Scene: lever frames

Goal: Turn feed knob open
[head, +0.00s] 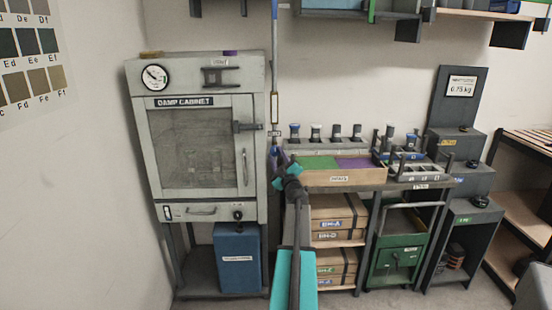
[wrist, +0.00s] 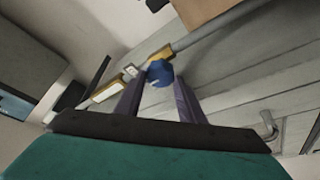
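A blue knob (wrist: 159,73) sits on a pipe in the wrist view, beside a small white tag (wrist: 130,71). In the head view, the vertical pipe (head: 275,60) runs down the wall right of the damp cabinet, with a small label (head: 274,133) and a bit of blue near my gripper. My gripper (wrist: 158,82) is open, its two fingers spread apart. The knob shows between and just beyond the fingertips; I cannot tell whether they touch it. In the head view my gripper (head: 281,157) is at the pipe and partly hides the knob.
The damp cabinet (head: 165,188) stands left of the pipe, with a latch and handle on its door. A blue box (head: 237,260) is beneath it. A bench (head: 360,186) with trays and several knobbed items stands close on the right. A green cart (head: 395,257) is under the bench.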

